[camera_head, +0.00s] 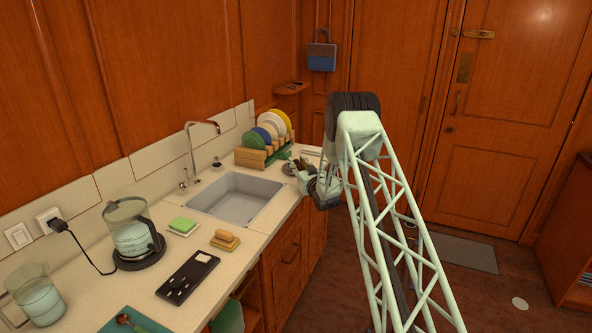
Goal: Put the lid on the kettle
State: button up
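A glass kettle (132,236) with a dark handle stands on a black base on the counter at left, its cord running to a wall socket. I cannot make out a separate lid on its top. My gripper (301,168) is over the far end of the counter, right of the sink and near the dish rack. A small dark round thing (289,170) shows beside its fingers; I cannot tell whether it is the lid or whether it is held. The fingers are small and partly merged with the clutter, so their opening is unclear.
Between kettle and gripper lie a sink (237,198) with a tall tap (190,150), a green sponge (183,224) and a wooden brush (225,239). A plate rack (262,155) stands behind. A black panel (188,278) and glass jug (37,298) are in front.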

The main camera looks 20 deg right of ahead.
jog(key=c, duration=0.7)
jog(key=shift+o, duration=0.2)
jog(key=shift+r, duration=0.1)
jog(key=shift+r+p, duration=0.35)
jog(key=shift+r, duration=1.35)
jog(key=s+a+r+p, duration=0.1)
jog(key=s+a, duration=0.3)
jog(key=s, duration=1.1)
jog(key=shift+s+r, duration=0.2)
jog(key=shift+s, duration=0.05)
jog(key=shift+a+r, duration=0.1)
